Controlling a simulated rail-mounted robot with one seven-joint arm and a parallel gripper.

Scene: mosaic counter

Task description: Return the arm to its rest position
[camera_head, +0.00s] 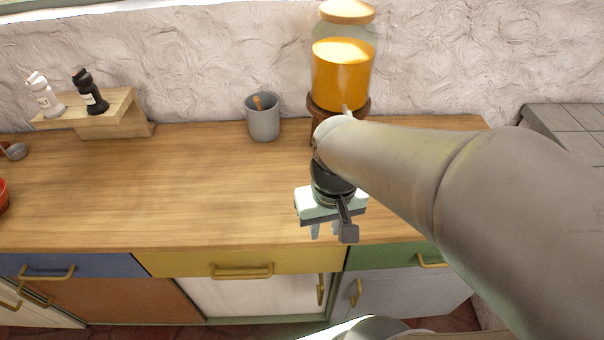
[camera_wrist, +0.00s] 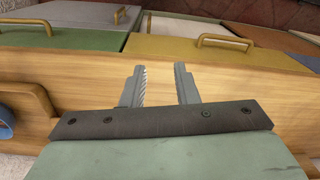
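My arm reaches in from the right side of the head view and ends over the front part of the wooden counter (camera_head: 190,185). My gripper (camera_head: 325,232) hangs above the counter near its front edge, fingers pointing down. In the wrist view my gripper (camera_wrist: 160,70) shows its two fingers apart, with nothing between them. The wooden counter top (camera_wrist: 230,90) lies beyond the fingers. The fingers seem clear of it, but the exact height cannot be told.
A juice dispenser (camera_head: 342,75) on a wooden stand is behind my wrist. A grey cup (camera_head: 263,118) stands at the back. A wooden shelf (camera_head: 110,115) holds a white shaker (camera_head: 44,95) and a black shaker (camera_head: 89,92). The counter's middle is clear. A yellow drawer (camera_head: 200,263) is below.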

